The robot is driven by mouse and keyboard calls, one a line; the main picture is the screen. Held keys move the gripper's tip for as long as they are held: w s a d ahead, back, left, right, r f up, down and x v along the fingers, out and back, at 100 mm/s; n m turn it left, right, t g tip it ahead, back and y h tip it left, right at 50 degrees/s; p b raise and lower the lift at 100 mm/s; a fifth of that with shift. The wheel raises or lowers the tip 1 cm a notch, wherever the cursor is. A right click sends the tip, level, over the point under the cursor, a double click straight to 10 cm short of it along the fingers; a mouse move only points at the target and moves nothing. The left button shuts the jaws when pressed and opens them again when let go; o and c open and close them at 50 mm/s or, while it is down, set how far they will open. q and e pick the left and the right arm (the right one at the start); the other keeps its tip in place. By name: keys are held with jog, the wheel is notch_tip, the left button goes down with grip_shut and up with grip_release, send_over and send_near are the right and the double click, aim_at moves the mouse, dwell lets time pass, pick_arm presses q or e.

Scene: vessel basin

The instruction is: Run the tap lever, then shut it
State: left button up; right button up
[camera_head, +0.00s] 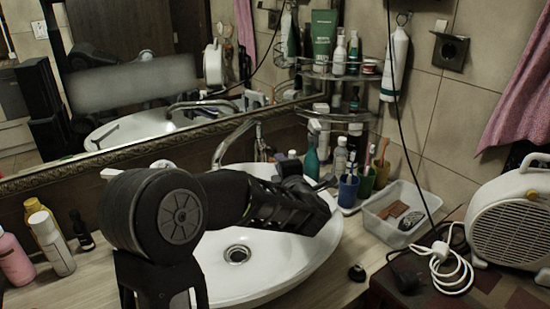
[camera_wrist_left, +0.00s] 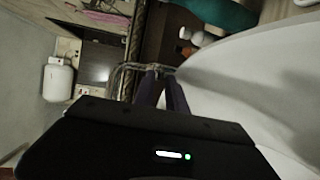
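The chrome tap (camera_head: 224,143) stands at the back of the white basin (camera_head: 310,262), its spout arching over the bowl. My left arm crosses in front of it, and I cannot make out the lever in the head view. My left gripper shows in the left wrist view (camera_wrist_left: 160,76), with two dark fingers and a gap between them. Chrome parts of the tap (camera_wrist_left: 121,73) lie at and just beyond the fingertips. I cannot tell whether the fingers touch them. My right gripper is not in view.
Bottles and cups, including a blue cup (camera_head: 348,191), stand right of the basin beside a clear tray (camera_head: 407,227). A white heater (camera_head: 510,223) is at the far right. Several bottles, including a pink one (camera_head: 13,257), stand at the left. A mirror (camera_head: 130,75) covers the back wall.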

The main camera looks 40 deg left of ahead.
aim_at(275, 153)
pick_arm(q)
jog(key=shift+s+r, duration=0.1)
jog(key=shift+r, duration=0.05)
jog(key=shift+p+x, duration=0.75)
jog(key=shift+x, duration=3.15)
grip_shut()
